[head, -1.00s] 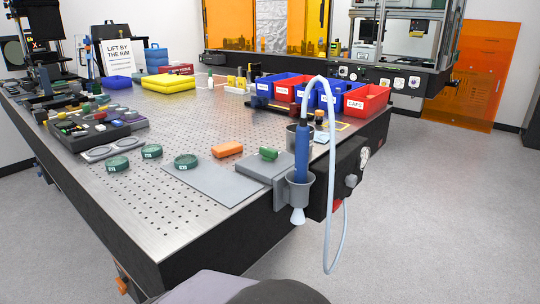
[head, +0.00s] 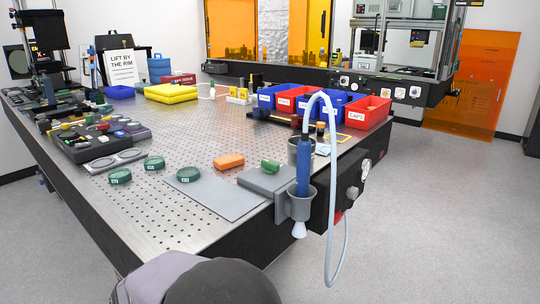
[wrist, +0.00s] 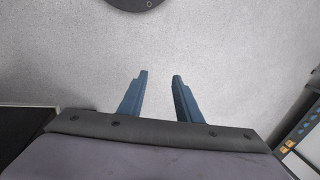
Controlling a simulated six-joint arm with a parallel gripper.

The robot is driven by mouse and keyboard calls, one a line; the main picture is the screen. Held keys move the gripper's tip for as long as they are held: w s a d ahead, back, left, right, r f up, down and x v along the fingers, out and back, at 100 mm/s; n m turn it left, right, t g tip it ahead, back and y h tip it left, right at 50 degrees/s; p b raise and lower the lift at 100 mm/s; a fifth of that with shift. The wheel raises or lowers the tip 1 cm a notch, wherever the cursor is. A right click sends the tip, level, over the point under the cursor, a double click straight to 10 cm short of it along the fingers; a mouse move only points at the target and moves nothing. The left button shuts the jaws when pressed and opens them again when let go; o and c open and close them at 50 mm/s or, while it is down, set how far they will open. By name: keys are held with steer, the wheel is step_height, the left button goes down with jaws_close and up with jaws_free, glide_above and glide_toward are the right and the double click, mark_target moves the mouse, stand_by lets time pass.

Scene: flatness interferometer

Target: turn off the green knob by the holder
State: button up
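A green knob (head: 270,166) sits on top of a flat grey block (head: 266,180) near the front right corner of the perforated metal table. Just right of it, a grey cup-like holder (head: 299,206) is fixed to the table's edge. A blue wand (head: 303,168) stands upright in the holder, with a pale hose (head: 346,235) looping from its top down past the edge. My gripper (wrist: 160,76) shows in the wrist view with its two blue fingers apart and nothing between them. It is over grey floor, and neither knob nor holder is in that view.
A grey plate (head: 217,195), an orange block (head: 229,161) and green round cases (head: 188,174) lie near the knob. A dark box with a gauge and black knob (head: 352,193) is on the table's side. Red and blue bins (head: 367,112) stand behind. Open floor lies right.

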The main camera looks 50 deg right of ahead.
steer(key=w+a+r+t, duration=0.1)
steer(key=w+r+t, duration=0.1)
steer(key=w+r, duration=0.45)
steer(key=w+r+t, duration=0.3)
steer(key=w, duration=0.7)
steer(key=w+d+r+m+t+p, duration=0.1)
steer(key=w+r+t+p, duration=0.1)
steer(key=w+r, duration=0.65)
steer(key=w+d+r+t+p, duration=0.1)
steer(key=w+r+t+p, duration=0.3)
steer(key=r, duration=0.7)
steer(key=w+r+m+t+b, duration=0.1)
steer(key=w+r, duration=0.6)
steer(key=r, duration=0.2)
steer(key=d+g+h+p, duration=0.1)
steer(key=d+g+p, duration=0.1)
steer(key=d+p, duration=0.7)
steer(key=r+n+g+h+p, duration=0.2)
steer(key=g+p, duration=0.8)
steer(key=p, duration=1.4)
glide_above(270, 162)
steer(key=shift+w+f, duration=0.15)
steer(key=shift+f, duration=0.05)
steer(key=shift+s+d, duration=0.15)
steer(key=shift+s, duration=0.05)
steer(key=shift+w+f+p, duration=0.1)
steer(key=shift+f+p, duration=1.3)
steer(key=shift+f, duration=2.4)
